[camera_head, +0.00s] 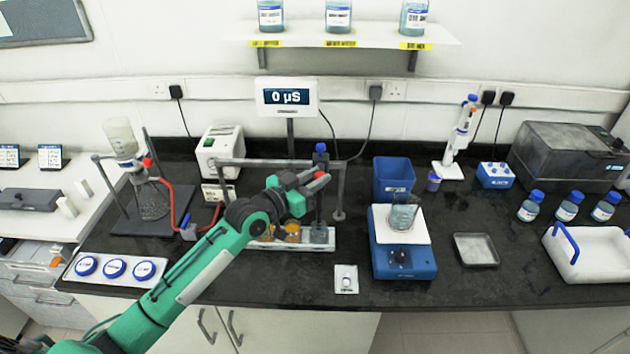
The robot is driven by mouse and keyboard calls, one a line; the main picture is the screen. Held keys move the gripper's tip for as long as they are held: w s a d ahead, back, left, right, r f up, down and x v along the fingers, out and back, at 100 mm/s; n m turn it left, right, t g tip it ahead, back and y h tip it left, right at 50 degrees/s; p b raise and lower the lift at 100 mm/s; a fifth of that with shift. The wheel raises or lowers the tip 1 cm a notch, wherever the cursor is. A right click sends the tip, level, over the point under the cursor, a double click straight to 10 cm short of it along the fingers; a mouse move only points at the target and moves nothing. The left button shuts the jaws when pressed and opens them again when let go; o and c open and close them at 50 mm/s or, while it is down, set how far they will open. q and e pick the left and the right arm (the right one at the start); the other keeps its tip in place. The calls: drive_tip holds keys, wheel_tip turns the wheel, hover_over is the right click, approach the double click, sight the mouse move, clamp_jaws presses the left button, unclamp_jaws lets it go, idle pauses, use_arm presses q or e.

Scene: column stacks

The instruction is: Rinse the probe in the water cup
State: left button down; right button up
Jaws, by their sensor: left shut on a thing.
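My left gripper (314,182) reaches in from the left and is shut on the upright probe (320,150), whose dark blue top shows above the fingers. The probe's dark shaft hangs below the fingers over a clear, bluish cup (319,234), which looks like the water cup. I cannot tell whether the tip is inside the cup or just above it. The cup stands at the right end of a white tray (328,247), beside two amber cups (292,232), partly hidden by my arm. The meter display (288,97) reads 0 µS. My right gripper is out of view.
A grey rail stand (339,190) surrounds the cups. A blue stirrer (402,262) with a beaker (402,217) stands to the right, before a blue bin (393,179). A flask stand (134,222) is at left. A small white pad (346,279) lies in front.

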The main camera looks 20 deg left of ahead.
use_arm(q)
wheel_tip(320, 180, up, 3)
drive_tip(key=shift+r+p, duration=0.1)
drive_tip(key=shift+p, duration=0.5)
drive_tip(key=shift+r, duration=0.2)
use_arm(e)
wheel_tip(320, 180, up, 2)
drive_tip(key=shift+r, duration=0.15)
use_arm(q)
drive_tip(key=shift+r, duration=0.1)
drive_tip(key=c, duration=1.5)
unclamp_jaws()
drive_tip(key=b+v, duration=0.5)
drive_tip(key=v, duration=0.8)
drive_tip(key=shift+s+a, duration=0.2)
drive_tip(key=shift+s, duration=0.15)
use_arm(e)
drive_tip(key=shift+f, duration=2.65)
